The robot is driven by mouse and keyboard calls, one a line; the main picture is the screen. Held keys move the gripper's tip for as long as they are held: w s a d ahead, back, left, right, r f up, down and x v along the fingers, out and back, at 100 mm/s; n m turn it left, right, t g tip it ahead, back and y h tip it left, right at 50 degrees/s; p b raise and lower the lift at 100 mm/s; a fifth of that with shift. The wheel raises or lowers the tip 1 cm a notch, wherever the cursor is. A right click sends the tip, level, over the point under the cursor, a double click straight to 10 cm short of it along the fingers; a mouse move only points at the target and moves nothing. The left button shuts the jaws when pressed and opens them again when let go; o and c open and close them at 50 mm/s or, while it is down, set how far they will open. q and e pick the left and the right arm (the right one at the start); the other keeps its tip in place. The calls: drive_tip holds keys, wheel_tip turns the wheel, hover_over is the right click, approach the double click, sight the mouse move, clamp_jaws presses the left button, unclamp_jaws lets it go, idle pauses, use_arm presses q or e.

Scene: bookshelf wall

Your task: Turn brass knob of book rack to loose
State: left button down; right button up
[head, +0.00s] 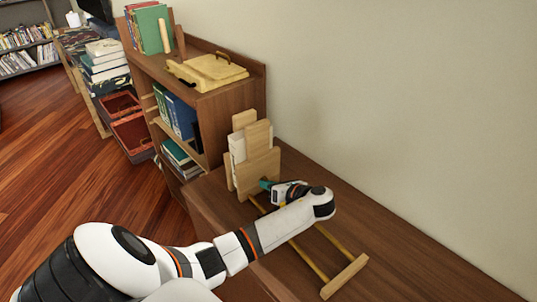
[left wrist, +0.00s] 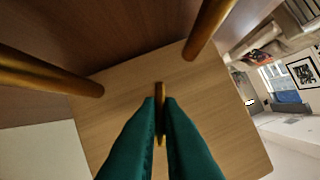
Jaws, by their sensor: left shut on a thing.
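The wooden book rack (head: 262,170) stands on the brown cabinet top, with upright wooden end plates and two brass rods (head: 310,258) running to a wooden end piece (head: 344,277). In the left wrist view a wooden plate of the rack (left wrist: 215,115) fills the middle, with the rods meeting it at upper left and upper right. The brass knob (left wrist: 160,95) shows as a narrow edge-on piece on that plate. My left gripper (left wrist: 160,110), with teal fingers, is shut on the knob. In the head view my left gripper (head: 268,185) is at the rack's plate, and the knob is hidden there.
A taller bookshelf (head: 215,110) stands behind the rack, with a yellow case (head: 207,71) and books on it. The wall rises close along the right. The cabinet top (head: 400,240) is clear to the right of the rack.

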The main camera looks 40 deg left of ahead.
use_arm(q)
drive_tip(key=r+n+t+p, duration=0.1)
drive_tip(key=p, duration=0.4)
drive_tip(key=shift+s+n, duration=0.15)
drive_tip(key=shift+n, duration=0.25)
drive_tip(key=shift+f+n+t+h+p, duration=0.15)
drive_tip(key=shift+n+t+h+p, duration=0.2)
drive_tip(key=shift+p, duration=0.25)
drive_tip(key=shift+f+n+t, duration=0.25)
drive_tip(key=shift+t, duration=0.1)
drive_tip(key=c, duration=1.6)
unclamp_jaws()
drive_tip(key=v, duration=1.2)
drive_tip(key=shift+f, duration=0.1)
